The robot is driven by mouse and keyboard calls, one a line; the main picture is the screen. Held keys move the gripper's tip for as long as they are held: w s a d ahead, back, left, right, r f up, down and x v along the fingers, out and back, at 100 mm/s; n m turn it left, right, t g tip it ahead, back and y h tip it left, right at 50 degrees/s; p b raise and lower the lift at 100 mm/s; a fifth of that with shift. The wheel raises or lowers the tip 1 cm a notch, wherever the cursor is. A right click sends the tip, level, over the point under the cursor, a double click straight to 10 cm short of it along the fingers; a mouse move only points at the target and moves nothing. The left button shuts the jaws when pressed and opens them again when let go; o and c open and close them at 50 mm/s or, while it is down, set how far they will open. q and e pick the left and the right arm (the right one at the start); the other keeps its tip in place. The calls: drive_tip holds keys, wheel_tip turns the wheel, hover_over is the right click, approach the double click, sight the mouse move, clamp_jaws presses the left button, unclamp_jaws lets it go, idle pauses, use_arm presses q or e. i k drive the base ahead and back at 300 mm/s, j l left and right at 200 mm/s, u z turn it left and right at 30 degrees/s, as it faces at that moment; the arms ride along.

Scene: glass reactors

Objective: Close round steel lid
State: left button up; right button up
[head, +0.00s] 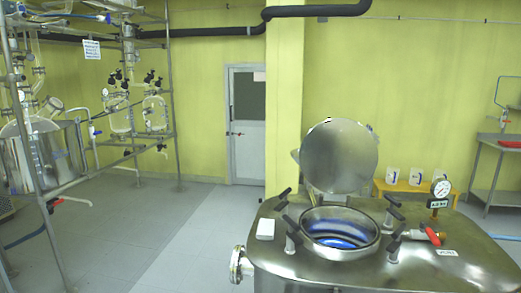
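The round steel lid (340,156) stands raised, nearly upright, behind the round opening of a steel vessel. The opening's rim (369,243) is uncovered, and its inside looks dark with a blue glow. The vessel's flat steel top (462,268) fills the lower right of the head view. Several black-handled clamps stand around the opening, one of them at its left (291,236). Neither of my grippers shows in the head view.
A pressure gauge (441,188) and a red-handled valve (433,236) stand right of the opening. A small white box (265,229) sits at left. A yellow table (411,188) with clear jugs is behind. Glass reactors on a steel frame stand left; the floor (150,235) between is clear.

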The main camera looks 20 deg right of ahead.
sight(338, 156)
drive_tip(key=i+j+u, duration=0.25)
drive_tip(key=u, duration=0.2)
drive_tip(key=i+u, duration=0.85)
drive_tip(key=i+z, duration=0.25)
drive_tip(key=i, duration=0.25)
drive_tip(key=i+j+z, duration=0.3)
drive_tip(key=i, duration=0.25)
drive_tip(key=i+l+z, duration=0.1)
drive_tip(key=z, duration=0.3)
drive_tip(key=i+z, duration=0.3)
drive_tip(key=z, duration=0.15)
drive_tip(key=i+z, duration=0.25)
drive_tip(key=z, duration=0.15)
drive_tip(key=i+z, duration=0.2)
drive_tip(key=z, duration=0.2)
drive_tip(key=i+j+z, duration=0.15)
drive_tip(key=z, duration=0.3)
